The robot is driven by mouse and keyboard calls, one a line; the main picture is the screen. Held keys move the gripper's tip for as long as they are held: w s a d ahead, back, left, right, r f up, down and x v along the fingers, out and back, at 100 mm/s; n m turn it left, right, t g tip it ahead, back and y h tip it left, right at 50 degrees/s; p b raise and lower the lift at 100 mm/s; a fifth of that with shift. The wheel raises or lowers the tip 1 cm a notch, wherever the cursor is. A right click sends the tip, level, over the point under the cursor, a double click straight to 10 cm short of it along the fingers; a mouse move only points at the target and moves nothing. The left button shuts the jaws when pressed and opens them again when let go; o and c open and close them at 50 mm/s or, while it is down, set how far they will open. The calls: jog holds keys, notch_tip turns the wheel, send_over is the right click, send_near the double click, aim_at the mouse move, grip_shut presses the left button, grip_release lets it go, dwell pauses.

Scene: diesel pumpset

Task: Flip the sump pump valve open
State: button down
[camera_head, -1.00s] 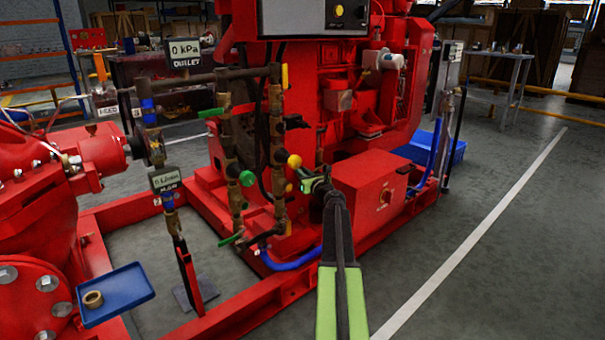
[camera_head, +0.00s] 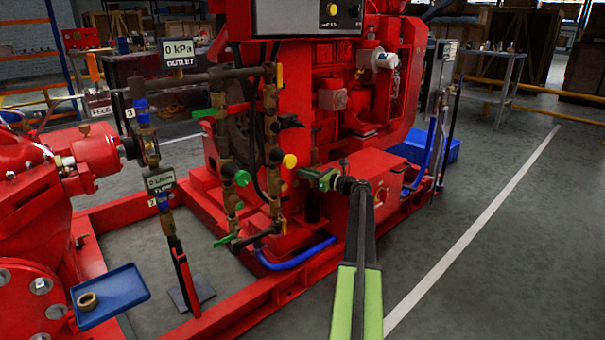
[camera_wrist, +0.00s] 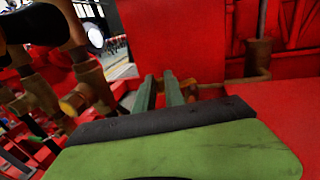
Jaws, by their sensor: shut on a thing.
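My gripper (camera_head: 306,174) has green fingers and is in front of the red engine, just right of a brass pipe stand. Its fingers also show in the wrist view (camera_wrist: 160,88), nearly parallel, against red metal. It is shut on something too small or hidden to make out. A round yellow knob (camera_head: 290,160) on the pipe stand is just left of the fingertips; I cannot tell whether they touch. The yellow end (camera_wrist: 74,102) shows left of the fingers. Green levers (camera_head: 226,240) and a green round knob (camera_head: 242,178) are farther left. I cannot tell which is the sump pump valve.
A red box (camera_head: 385,185) stands close to my arm. A blue hose (camera_head: 300,255) runs below. A blue tray (camera_head: 118,305) with a brass ring (camera_head: 87,301) is at lower left. Grey floor (camera_head: 480,270) is clear at the right.

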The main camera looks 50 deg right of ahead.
jog(key=shift+s+d+n+g+y, duration=0.15)
jog(key=shift+d+n+y, duration=0.1)
jog(key=shift+n+y, duration=0.35)
jog(key=shift+s+d+n+g+y, duration=0.2)
jog(key=shift+n+y, duration=0.1)
jog(key=shift+y, duration=0.5)
jog(key=c, duration=1.4)
grip_release()
jog(key=shift+a, duration=0.1)
jog(key=shift+c, duration=0.2)
